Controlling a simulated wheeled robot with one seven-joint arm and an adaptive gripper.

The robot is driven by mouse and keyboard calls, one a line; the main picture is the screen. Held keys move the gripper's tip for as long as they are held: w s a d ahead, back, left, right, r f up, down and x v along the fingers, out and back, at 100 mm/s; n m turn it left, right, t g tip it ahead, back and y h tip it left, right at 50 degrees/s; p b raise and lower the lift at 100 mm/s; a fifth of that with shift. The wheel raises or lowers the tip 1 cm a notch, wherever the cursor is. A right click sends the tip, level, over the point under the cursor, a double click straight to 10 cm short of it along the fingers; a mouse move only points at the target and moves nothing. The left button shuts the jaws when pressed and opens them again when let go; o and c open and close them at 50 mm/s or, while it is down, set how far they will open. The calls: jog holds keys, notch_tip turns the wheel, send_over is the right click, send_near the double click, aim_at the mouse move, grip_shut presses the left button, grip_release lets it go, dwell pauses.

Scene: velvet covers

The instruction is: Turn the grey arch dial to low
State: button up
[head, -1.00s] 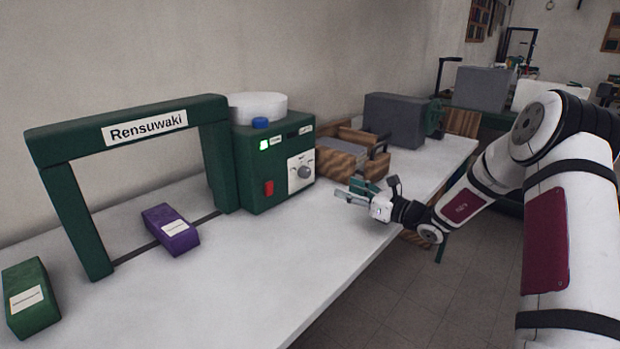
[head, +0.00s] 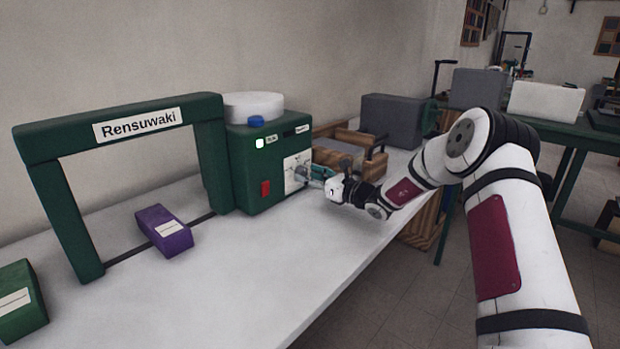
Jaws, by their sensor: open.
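The grey dial (head: 300,174) sits on a white plate on the front of the green machine box (head: 243,185), right of a red switch. The machine joins a green arch (head: 53,203) labelled "Rensuwaki". My gripper (head: 312,173) is open, with its fingertips at the dial. The fingers partly cover the dial and its plate, so the pointer and the setting marks cannot be read. Whether the fingers touch the dial is too small to tell.
A purple block (head: 164,231) lies under the arch and a green block (head: 18,301) stands at the left. A wooden tray (head: 374,164) and a grey box (head: 393,121) stand behind my gripper. The table's front middle (head: 260,280) is clear.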

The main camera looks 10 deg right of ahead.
jog(key=shift+c, duration=0.6)
jog(key=c, duration=1)
jog(key=shift+n, duration=0.3)
jog(key=n+b, duration=0.3)
jog(key=shift+f+n, duration=0.1)
jog(key=shift+n, duration=0.2)
jog(key=n+b, duration=0.2)
jog(key=shift+n+b, duration=0.3)
jog(key=shift+b, duration=0.05)
jog(key=n+b, duration=0.3)
jog(key=b, duration=0.2)
jog(key=shift+f+n, duration=0.1)
jog(key=shift+n, duration=0.3)
jog(key=shift+n+b, duration=0.6)
jog(key=shift+b, duration=0.65)
